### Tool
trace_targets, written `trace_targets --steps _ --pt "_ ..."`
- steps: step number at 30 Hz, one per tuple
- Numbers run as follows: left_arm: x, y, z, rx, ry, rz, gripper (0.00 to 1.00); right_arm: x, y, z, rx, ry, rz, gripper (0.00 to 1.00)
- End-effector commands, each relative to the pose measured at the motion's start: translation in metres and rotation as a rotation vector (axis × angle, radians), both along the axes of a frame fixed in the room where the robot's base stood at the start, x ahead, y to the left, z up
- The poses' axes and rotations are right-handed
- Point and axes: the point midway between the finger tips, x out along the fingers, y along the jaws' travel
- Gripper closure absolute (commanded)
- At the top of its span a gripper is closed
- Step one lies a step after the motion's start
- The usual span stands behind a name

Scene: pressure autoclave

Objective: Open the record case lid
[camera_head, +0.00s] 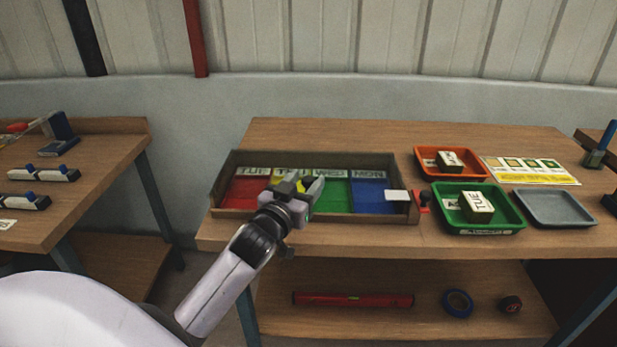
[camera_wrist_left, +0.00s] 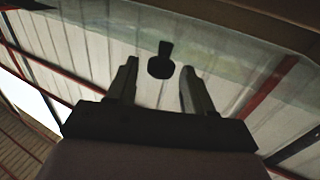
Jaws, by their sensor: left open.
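The record case (camera_head: 233,213) is a shallow brown box on the middle table. Coloured sections show inside it, red, yellow, green and blue, with day labels along the back. I cannot make out a separate lid in the head view; it may be clear. My left gripper (camera_head: 301,184) is open above the middle of the case and hides part of the yellow and green sections. In the left wrist view, a dark knob-like shape (camera_wrist_left: 160,62) shows between the open fingers, in front of a pale, streaked surface. I cannot tell whether the fingers touch anything. My right gripper is not in view.
A white block (camera_head: 397,195) and a small red piece (camera_head: 424,198) are at the case's right end. Beyond them are an orange tray (camera_head: 427,170), a green tray (camera_head: 510,204), an empty grey tray (camera_head: 555,208) and a chart (camera_head: 530,170). A red level (camera_head: 352,299) lies below.

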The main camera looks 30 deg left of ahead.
Motion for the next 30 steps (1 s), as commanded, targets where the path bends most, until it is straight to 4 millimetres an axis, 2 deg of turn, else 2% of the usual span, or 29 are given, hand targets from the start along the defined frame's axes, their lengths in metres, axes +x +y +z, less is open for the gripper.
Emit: trace_targets --steps 6,16,17,21,30 --pt "0.017 0.002 0.000 0.000 0.000 0.000 0.48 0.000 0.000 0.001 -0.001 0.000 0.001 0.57" --pt "0.020 0.003 0.000 0.000 0.001 -0.001 0.48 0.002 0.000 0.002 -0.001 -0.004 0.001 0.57" --pt "0.020 0.003 0.000 0.000 0.001 0.000 0.55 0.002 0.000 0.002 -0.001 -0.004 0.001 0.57" --pt "0.020 0.003 0.000 0.000 0.001 -0.001 1.00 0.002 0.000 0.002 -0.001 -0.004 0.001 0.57" --pt "0.023 0.003 0.002 -0.003 0.005 -0.001 1.00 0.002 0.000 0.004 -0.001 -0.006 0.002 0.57"
